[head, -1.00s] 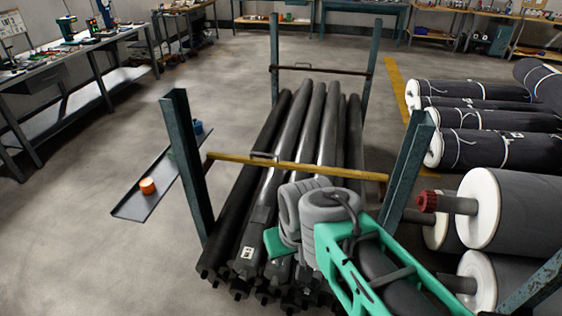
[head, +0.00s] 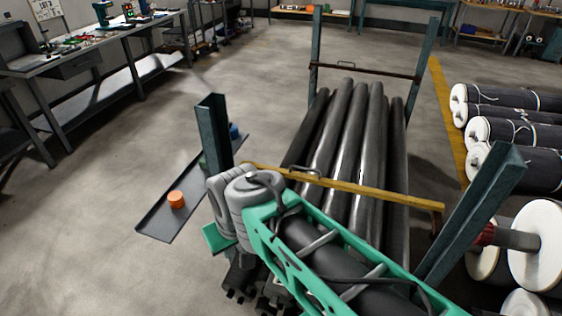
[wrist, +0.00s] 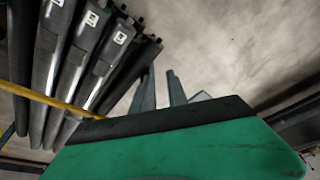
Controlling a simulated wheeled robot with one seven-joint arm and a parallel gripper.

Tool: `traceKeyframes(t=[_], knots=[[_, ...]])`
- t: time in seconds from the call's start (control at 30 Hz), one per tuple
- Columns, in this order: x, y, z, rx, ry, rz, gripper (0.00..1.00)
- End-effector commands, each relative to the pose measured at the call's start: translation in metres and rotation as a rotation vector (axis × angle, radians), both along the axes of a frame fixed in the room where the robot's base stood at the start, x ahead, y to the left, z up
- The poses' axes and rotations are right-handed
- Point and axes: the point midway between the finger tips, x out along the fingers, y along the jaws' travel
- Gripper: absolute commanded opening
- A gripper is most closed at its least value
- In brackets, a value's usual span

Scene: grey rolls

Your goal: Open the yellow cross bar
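The yellow cross bar (head: 370,192) spans the near end of the rack, in front of the dark rolls (head: 350,140), from the left post (head: 213,125) toward the right post (head: 470,215). A small dark handle (head: 306,170) sits on its left part. My arm covers some of the bar's lower side in the head view. In the wrist view the bar (wrist: 45,98) runs along the left, and my gripper's two grey fingers (wrist: 163,90) stand apart with nothing between them. They appear right of the bar and clear of it.
A second, brown bar (head: 365,68) joins the far posts. An orange cylinder (head: 176,200) stands on a dark floor tray (head: 155,225) at left. Wrapped rolls (head: 510,135) are stacked at right. Floor is open between the tray and the left workbench (head: 95,50).

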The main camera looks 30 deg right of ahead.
Motion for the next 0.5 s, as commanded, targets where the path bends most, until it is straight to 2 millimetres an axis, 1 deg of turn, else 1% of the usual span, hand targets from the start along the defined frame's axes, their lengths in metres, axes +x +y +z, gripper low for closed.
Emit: traceKeyframes(t=[0.07, 0.13, 0.17, 0.2, 0.27, 0.3, 0.37, 0.4, 0.47, 0.5], knots=[[0.022, -0.007, -0.009, 0.030, -0.019, -0.049, 0.19], [0.062, -0.020, -0.022, 0.094, -0.065, -0.131, 0.19], [0.084, -0.029, -0.031, 0.136, -0.092, -0.181, 0.19], [0.116, -0.046, -0.044, 0.206, -0.138, -0.254, 0.19], [0.165, -0.082, -0.067, 0.339, -0.222, -0.389, 0.19], [0.192, -0.113, -0.084, 0.443, -0.285, -0.492, 0.19], [0.223, -0.167, -0.108, 0.608, -0.391, -0.653, 0.19], [0.234, -0.207, -0.122, 0.721, -0.467, -0.761, 0.19], [0.237, -0.265, -0.140, 0.888, -0.585, -0.915, 0.19], [0.232, -0.300, -0.150, 0.991, -0.658, -1.005, 0.19]])
